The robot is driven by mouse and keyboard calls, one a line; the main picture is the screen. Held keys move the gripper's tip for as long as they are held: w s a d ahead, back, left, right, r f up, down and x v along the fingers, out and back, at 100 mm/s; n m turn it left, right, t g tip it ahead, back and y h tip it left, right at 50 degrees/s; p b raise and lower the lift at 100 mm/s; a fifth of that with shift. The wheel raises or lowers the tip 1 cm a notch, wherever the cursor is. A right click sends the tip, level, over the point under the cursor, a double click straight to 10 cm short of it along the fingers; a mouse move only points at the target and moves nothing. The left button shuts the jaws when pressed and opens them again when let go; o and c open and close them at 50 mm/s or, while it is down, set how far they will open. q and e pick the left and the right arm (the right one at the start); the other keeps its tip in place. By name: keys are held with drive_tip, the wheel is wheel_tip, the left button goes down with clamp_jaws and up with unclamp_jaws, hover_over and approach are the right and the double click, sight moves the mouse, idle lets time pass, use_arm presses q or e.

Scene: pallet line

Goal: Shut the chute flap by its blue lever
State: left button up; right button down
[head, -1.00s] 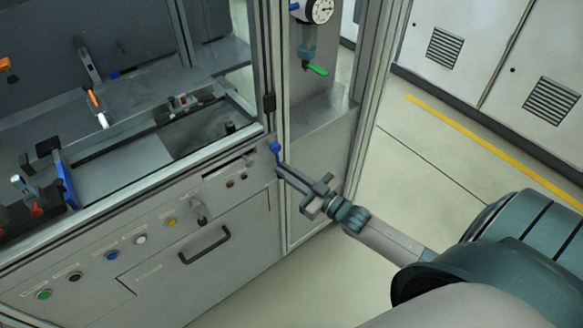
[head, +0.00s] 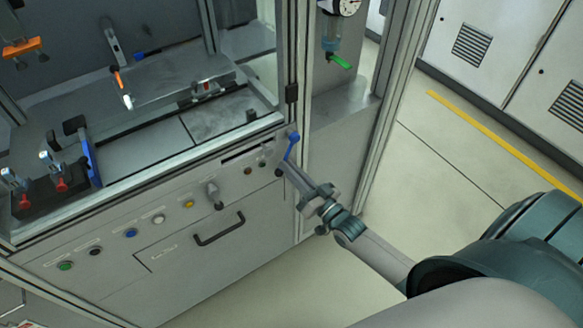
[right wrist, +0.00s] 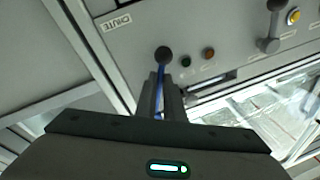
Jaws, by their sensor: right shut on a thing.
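The blue lever (head: 291,146) stands at the right end of the machine's front panel, its rounded blue end up and leaning slightly right. My right gripper (head: 287,165) reaches it from the lower right and is shut on it. In the right wrist view the lever (right wrist: 159,101) shows as a blue bar between the dark fingers (right wrist: 165,92), with a round black piece (right wrist: 165,55) just beyond the fingertips. A dark slot (head: 247,151) lies left of the lever; I cannot tell the flap's position. My left gripper is not in view.
A CHUTE label (right wrist: 117,22) is on the panel. Several buttons, a grey knob (head: 213,193) and a drawer handle (head: 219,229) lie left of the lever. A frame post (head: 385,130) stands to its right. The floor (head: 400,190) beyond is clear.

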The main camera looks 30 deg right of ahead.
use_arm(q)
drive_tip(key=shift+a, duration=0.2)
use_arm(e)
drive_tip(key=shift+a, duration=0.1)
drive_tip(key=c, duration=2)
unclamp_jaws()
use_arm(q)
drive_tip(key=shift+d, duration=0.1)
use_arm(e)
drive_tip(key=shift+o, duration=0.7)
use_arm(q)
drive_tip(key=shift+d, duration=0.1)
use_arm(e)
drive_tip(key=shift+s, duration=0.15)
